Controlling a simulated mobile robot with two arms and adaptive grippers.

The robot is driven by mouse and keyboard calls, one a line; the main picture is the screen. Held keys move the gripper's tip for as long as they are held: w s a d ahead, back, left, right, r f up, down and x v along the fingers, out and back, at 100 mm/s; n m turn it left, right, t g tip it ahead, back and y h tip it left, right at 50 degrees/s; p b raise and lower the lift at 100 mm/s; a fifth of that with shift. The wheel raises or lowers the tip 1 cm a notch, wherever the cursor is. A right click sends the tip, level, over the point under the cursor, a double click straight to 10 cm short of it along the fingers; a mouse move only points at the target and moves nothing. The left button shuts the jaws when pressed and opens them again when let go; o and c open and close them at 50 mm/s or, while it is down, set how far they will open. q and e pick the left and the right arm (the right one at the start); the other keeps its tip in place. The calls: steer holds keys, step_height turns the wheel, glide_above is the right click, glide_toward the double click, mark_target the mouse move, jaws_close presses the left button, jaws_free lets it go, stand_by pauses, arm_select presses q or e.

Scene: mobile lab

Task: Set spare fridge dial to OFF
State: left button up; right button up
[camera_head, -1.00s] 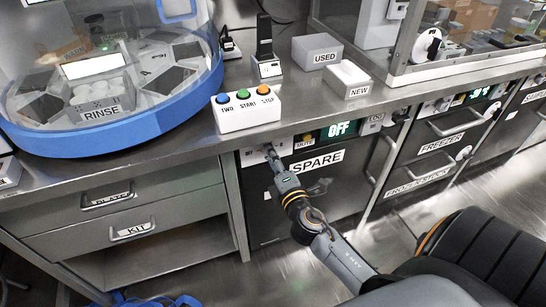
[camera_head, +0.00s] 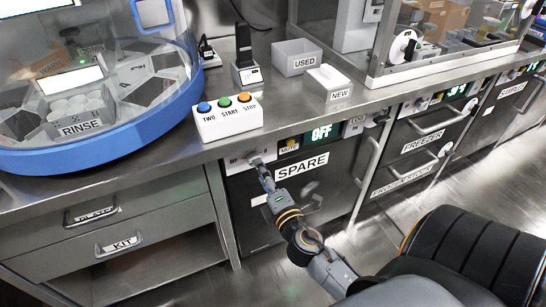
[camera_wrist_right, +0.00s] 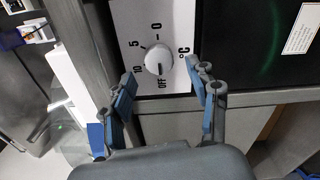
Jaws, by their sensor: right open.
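The spare fridge dial (camera_wrist_right: 158,59) is a white round knob on a white panel marked 0, 5, 10, OFF and °C. Its mark appears to point down towards OFF. In the head view the dial (camera_head: 255,160) sits at the upper left of the SPARE door (camera_head: 335,180). The lit display (camera_head: 322,132) above that door reads OFF. My right gripper (camera_wrist_right: 168,96) is open and empty, its blue-padded fingers apart and just short of the dial, not touching it. It also shows in the head view (camera_head: 264,176) below the dial. My left gripper is out of view.
A white button box (camera_head: 228,116) stands on the counter edge above the dial. The blue-rimmed machine (camera_head: 100,155) is at left. Drawers (camera_head: 120,244) are lower left; FREEZER (camera_head: 424,142) is to the right. A black seat (camera_head: 470,250) is at front right.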

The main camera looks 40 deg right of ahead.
steer(key=v, duration=0.8)
stand_by(0.5)
